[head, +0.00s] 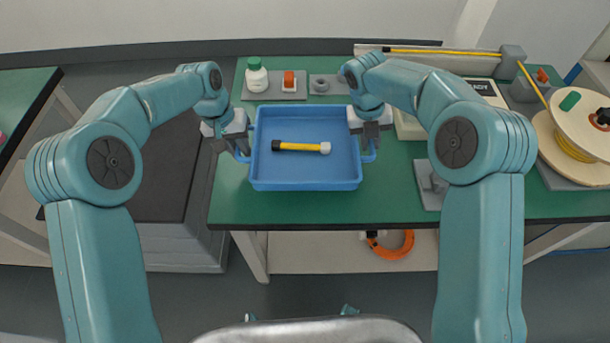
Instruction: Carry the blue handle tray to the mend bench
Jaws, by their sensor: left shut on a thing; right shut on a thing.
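The blue handle tray (305,184) is in the middle of the head view, over the front part of a green bench top. A yellow rod with a black end and a white end (300,146) lies in it. My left gripper (243,152) is shut on the tray's left handle. My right gripper (369,150) is shut on the tray's right handle. The tray looks level. I cannot tell whether it touches the bench top. No label shows which bench is the mend bench.
The green bench (290,213) holds a white bottle with a green cap (256,76), an orange-red part (289,80) and a spool with yellow cable (575,130). A dark-topped unit (160,175) stands left. Another green-topped bench (22,100) is at far left. An orange coil (391,245) lies below.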

